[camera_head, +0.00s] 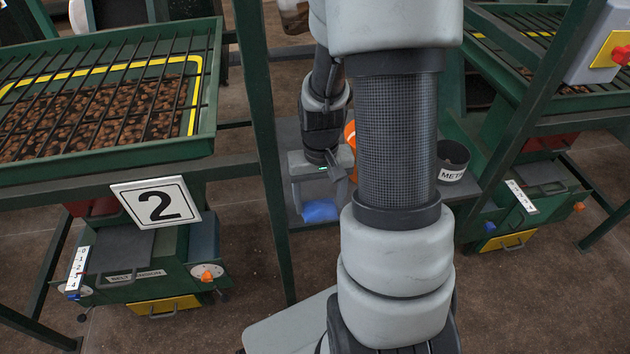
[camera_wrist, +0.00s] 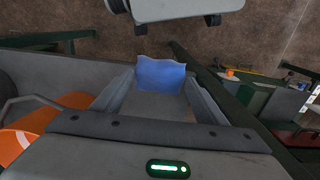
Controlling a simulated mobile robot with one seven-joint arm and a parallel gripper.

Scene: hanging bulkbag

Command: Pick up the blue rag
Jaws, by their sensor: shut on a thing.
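The blue rag (camera_head: 320,210) shows in the head view just below my gripper (camera_head: 320,188), over a grey shelf. In the wrist view the rag (camera_wrist: 161,74) spans the space between the two finger ends of my gripper (camera_wrist: 160,82). The gripper is shut on the rag. The rag's lower side and any contact with the shelf are hidden.
An orange object (camera_wrist: 18,140) is close on the gripper's left in the wrist view. A dark container (camera_head: 452,160) lettered "METH" stands right of my arm. Green posts (camera_head: 266,150) and a grate-covered bin (camera_head: 110,95) flank the arm.

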